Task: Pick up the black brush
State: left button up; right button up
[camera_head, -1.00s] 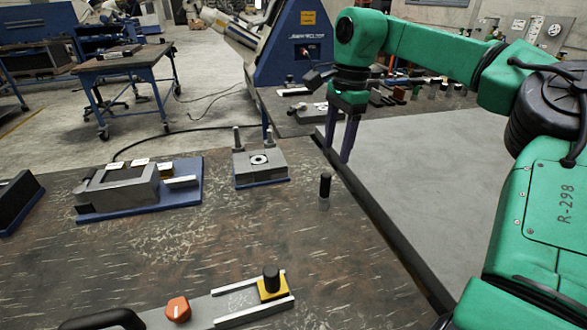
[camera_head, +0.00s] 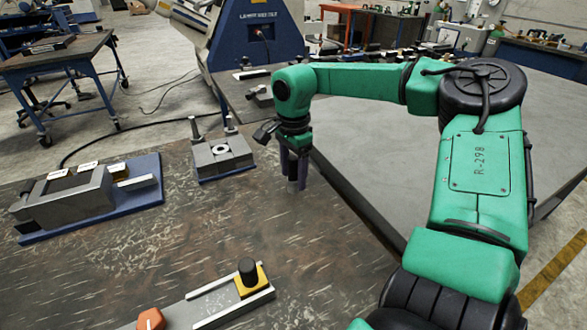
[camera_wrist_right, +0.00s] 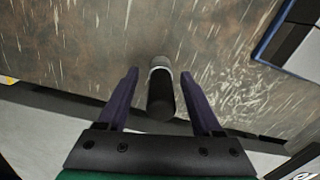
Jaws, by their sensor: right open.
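The black brush (camera_wrist_right: 160,98) is a short upright black cylinder with a light grey band at its far end, standing on the dark worn table. In the right wrist view it lies between the two purple fingers of my right gripper (camera_wrist_right: 159,73), with a gap on each side. The right gripper also shows in the head view (camera_head: 294,180), open and pointing down near the table's right edge. There its fingers hide most of the brush. My left gripper is in neither view.
A grey block with two upright posts (camera_head: 221,156) stands on a blue base just left of the right gripper. A grey fixture on a blue plate (camera_head: 70,200) is further left. A rail with a black knob (camera_head: 247,268) lies in front. The middle of the table is clear.

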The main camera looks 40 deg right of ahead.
jog(key=shift+w, duration=0.1)
grip_shut()
notch_tip(320, 180, up, 20)
jog(key=p, duration=0.2)
